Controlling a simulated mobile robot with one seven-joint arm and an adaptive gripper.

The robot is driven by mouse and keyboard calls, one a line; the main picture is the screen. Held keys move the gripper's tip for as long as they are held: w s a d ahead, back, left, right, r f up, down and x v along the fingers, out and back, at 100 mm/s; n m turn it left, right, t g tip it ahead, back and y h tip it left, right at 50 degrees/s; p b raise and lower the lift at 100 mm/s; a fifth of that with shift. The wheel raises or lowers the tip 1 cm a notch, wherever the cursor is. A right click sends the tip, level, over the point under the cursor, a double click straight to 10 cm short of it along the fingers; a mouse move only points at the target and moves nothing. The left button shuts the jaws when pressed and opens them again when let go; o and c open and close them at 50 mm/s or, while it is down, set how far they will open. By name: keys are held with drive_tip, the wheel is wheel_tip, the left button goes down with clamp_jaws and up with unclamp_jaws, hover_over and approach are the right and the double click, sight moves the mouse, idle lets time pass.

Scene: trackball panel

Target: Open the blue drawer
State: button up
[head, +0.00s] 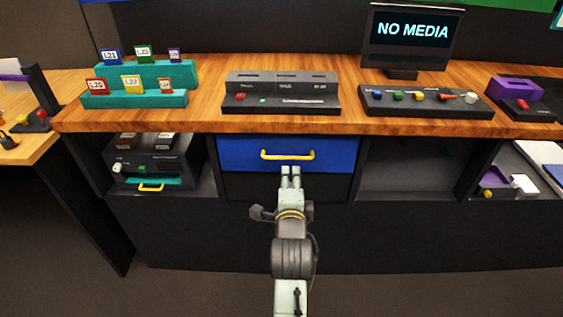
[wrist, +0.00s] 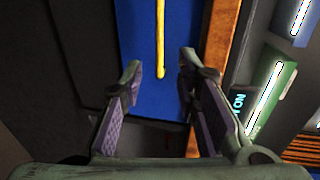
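The blue drawer (head: 338,150) is under the wooden desk top in the head view, and its front looks flush with the desk. A yellow bar handle (head: 288,155) runs level across its front. My gripper (head: 291,172) is just below the handle in the head view. In the wrist view my gripper (wrist: 158,80) has its two fingers spread apart with nothing between them. There the blue drawer (wrist: 137,50) lies beyond the fingers. The yellow handle (wrist: 160,40) shows ahead, its near end lined up between the fingertips and apart from them.
The desk top (head: 210,122) overhangs the drawer. A dark box with a small yellow handle (head: 152,187) sits in the left shelf. An open dark shelf (head: 405,170) is right of the drawer. Control panels and a "NO MEDIA" screen (head: 412,32) stand on the desk.

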drive_tip(key=b+x, duration=0.5)
drive_tip(key=x, duration=0.5)
drive_tip(key=shift+w, duration=0.4)
drive_tip(key=shift+f, duration=0.1)
drive_tip(key=shift+c, duration=0.5)
clamp_jaws()
